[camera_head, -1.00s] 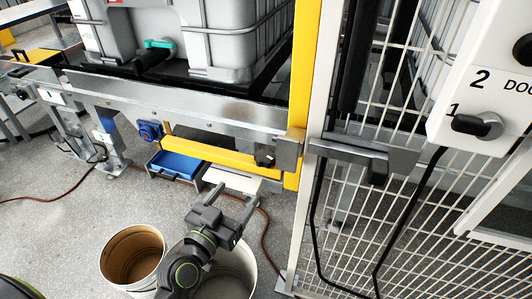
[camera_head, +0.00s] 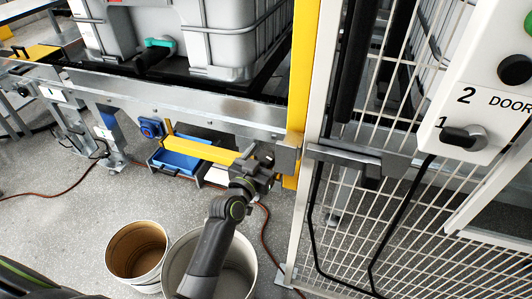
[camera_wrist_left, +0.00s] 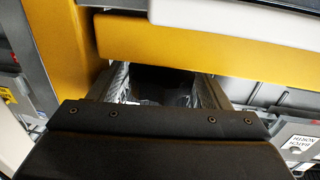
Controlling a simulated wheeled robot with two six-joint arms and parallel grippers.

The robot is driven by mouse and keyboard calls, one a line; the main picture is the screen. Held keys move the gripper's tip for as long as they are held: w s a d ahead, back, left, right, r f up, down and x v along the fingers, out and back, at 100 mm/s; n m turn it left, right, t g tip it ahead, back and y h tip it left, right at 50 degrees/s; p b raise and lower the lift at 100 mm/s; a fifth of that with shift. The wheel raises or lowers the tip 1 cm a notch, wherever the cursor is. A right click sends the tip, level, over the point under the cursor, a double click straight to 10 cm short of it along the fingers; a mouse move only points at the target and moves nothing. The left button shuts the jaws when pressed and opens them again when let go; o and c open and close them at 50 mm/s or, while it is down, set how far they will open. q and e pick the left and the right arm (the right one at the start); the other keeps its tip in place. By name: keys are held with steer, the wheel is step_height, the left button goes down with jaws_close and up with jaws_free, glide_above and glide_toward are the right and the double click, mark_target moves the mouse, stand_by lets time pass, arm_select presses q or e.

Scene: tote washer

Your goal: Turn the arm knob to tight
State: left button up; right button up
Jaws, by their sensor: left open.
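The yellow arm (camera_head: 203,148) runs along under the metal frame rail to a grey bracket (camera_head: 286,158) at the yellow post. A small dark knob (camera_head: 265,158) sits at that end of the arm, largely covered by my left gripper (camera_head: 258,168). In the left wrist view the open fingers (camera_wrist_left: 163,88) reach under the yellow arm (camera_wrist_left: 190,45). The space between them is dark, and I cannot tell whether they touch the knob. The knob's setting is not readable. My right gripper is not in view.
Two buckets stand below, one brown inside (camera_head: 137,250). A wire mesh fence (camera_head: 400,215) and a white control panel (camera_head: 480,110) are on the right. A red cable crosses the floor.

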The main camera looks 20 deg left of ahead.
arm_select(q)
steer(key=shift+w, duration=0.3)
steer(key=c, duration=1)
steer(key=shift+o, duration=0.2)
